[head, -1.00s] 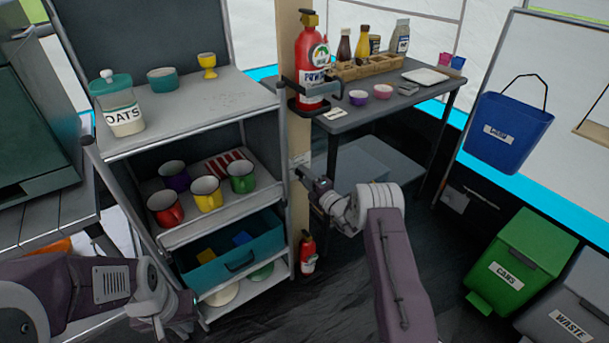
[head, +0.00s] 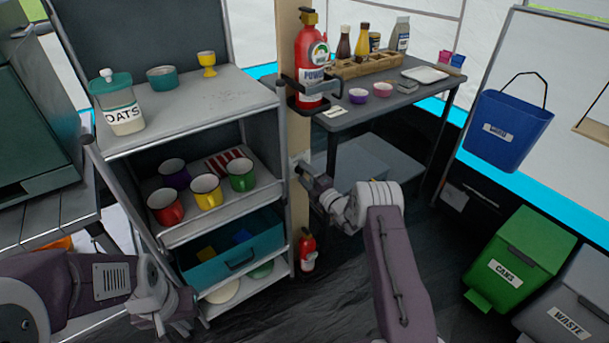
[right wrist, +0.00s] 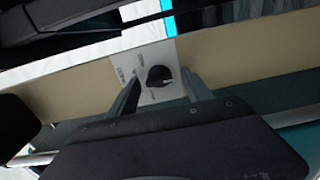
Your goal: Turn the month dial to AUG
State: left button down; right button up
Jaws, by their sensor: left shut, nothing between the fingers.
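The month dial (right wrist: 159,76) is a round black knob with a pale pointer mark, on a white plate (right wrist: 150,94) with small lettering too small to read. The plate is fixed to the wooden post (head: 298,130), and it shows as a small pale patch in the head view. My right gripper (right wrist: 164,88) is open, with one finger on each side of the knob in the right wrist view. I cannot tell whether the fingers touch it. In the head view my right gripper (head: 303,171) is close to the post. My left gripper (head: 183,314) is shut and empty, low beside the shelf unit.
A shelf unit (head: 190,125) with mugs and an oats jar stands left of the post. A dark table (head: 410,95) stands behind; bins are at right.

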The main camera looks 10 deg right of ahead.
jog(key=shift+s, duration=0.1)
jog(key=p+v, duration=0.3)
jog(key=v, duration=0.6)
jog(key=shift+p, duration=0.3)
jog(key=shift+r, duration=0.1)
